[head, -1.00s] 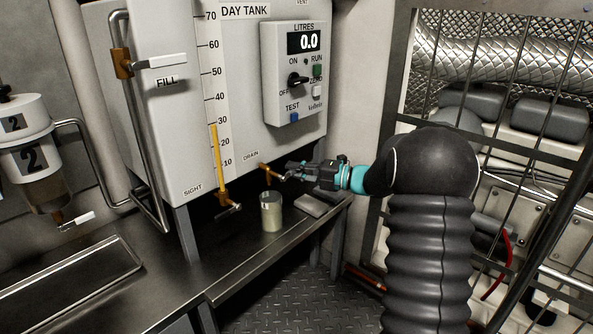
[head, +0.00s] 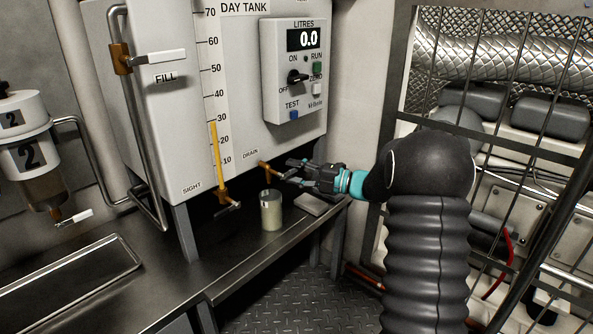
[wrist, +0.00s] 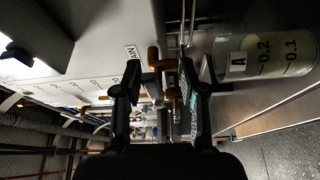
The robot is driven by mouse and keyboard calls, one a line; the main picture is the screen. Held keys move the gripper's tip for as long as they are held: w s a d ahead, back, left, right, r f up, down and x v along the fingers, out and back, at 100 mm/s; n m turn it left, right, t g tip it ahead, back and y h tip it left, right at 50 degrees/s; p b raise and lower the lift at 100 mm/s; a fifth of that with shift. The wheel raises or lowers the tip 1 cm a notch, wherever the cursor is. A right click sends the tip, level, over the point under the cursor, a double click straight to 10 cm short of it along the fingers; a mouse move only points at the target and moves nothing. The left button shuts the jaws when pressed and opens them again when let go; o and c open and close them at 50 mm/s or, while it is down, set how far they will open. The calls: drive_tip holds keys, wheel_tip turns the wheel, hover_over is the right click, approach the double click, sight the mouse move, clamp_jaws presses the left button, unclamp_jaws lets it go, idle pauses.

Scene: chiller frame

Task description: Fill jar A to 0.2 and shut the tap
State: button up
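Jar A (head: 271,212) is a clear, pale-looking jar standing upright on the bench below the brass drain tap (head: 264,166) of the day tank. In the wrist view jar A (wrist: 265,55) shows its label and the marks 0.1 and 0.2; I cannot tell its liquid level. My gripper (head: 291,171) is at the drain tap, above and right of the jar. In the wrist view my gripper (wrist: 158,78) has its fingers spread, with brass tap parts (wrist: 153,58) between and beyond them. Contact with the tap handle cannot be told.
The day tank (head: 180,140) carries a litres display (head: 304,41) reading 0.0. A sight-gauge tap (head: 226,201) stands left of the jar. A flat grey pad (head: 312,205) lies right of the jar. A wire guard (head: 500,110) is at right.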

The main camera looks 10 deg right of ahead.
drive_tip(key=shift+r, duration=0.15)
drive_tip(key=shift+s+d, duration=0.15)
drive_tip(key=shift+d, duration=0.15)
drive_tip(key=v, duration=1.1)
drive_tip(key=shift+d, duration=0.2)
drive_tip(key=shift+f, duration=0.25)
